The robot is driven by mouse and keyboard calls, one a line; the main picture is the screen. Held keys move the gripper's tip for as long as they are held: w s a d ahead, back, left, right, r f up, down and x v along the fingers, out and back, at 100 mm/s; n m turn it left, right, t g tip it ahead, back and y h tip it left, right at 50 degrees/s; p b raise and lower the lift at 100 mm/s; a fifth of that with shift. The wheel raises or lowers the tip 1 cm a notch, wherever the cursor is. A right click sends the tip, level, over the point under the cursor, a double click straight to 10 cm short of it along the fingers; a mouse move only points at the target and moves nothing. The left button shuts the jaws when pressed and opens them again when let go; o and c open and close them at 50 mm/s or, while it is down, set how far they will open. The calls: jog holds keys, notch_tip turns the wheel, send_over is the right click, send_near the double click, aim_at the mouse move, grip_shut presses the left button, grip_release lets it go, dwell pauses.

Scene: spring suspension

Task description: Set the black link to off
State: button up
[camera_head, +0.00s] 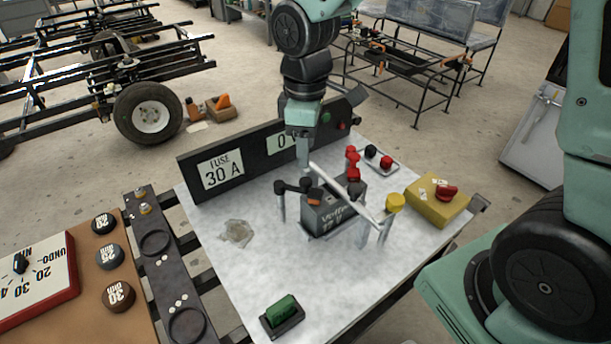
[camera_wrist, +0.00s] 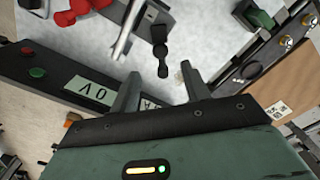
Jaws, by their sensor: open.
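The black link (camera_head: 293,186) is a short black bar with knobbed ends, at the top of a metal post left of the grey battery block (camera_head: 325,214). In the wrist view the black link (camera_wrist: 160,52) lies beyond my fingertips, roughly in line with the space between them. My gripper (camera_head: 303,160) hangs above the board, behind the black link in the head view. Its two fingers (camera_wrist: 158,82) are spread in the wrist view, with nothing between them. I cannot tell the exact gap between fingertips and link.
A silver bar (camera_head: 350,195) slants across the battery beside the link. A red link (camera_head: 352,166) stands behind it. A dark panel (camera_head: 240,160) reading "FUSE 30 A" and "0 V" borders the back. A yellow box (camera_head: 425,207) is at right, a green switch (camera_head: 283,311) in front.

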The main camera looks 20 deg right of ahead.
aim_at(306, 180)
notch_tip(306, 180, down, 8)
jog(key=shift+r+b, duration=0.1)
jog(key=shift+b, duration=0.4)
grip_shut()
